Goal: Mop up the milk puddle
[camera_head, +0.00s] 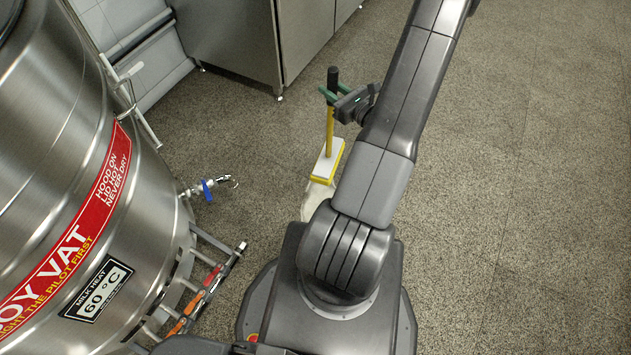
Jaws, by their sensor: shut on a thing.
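My gripper (336,94) has green fingers and is shut on the upper handle of a mop (330,134). The mop has a black grip, a yellow shaft and a white head (326,165) with a yellow edge. It stands nearly upright, its head low at the floor. My arm and base hide the rest of the puddle.
A large steel vat (110,215) with a red label fills the left. A tap with a blue handle (208,189) sticks out toward the puddle, above a low burner frame (208,278). Steel cabinets (235,45) stand at the back. The floor (520,180) at right is clear.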

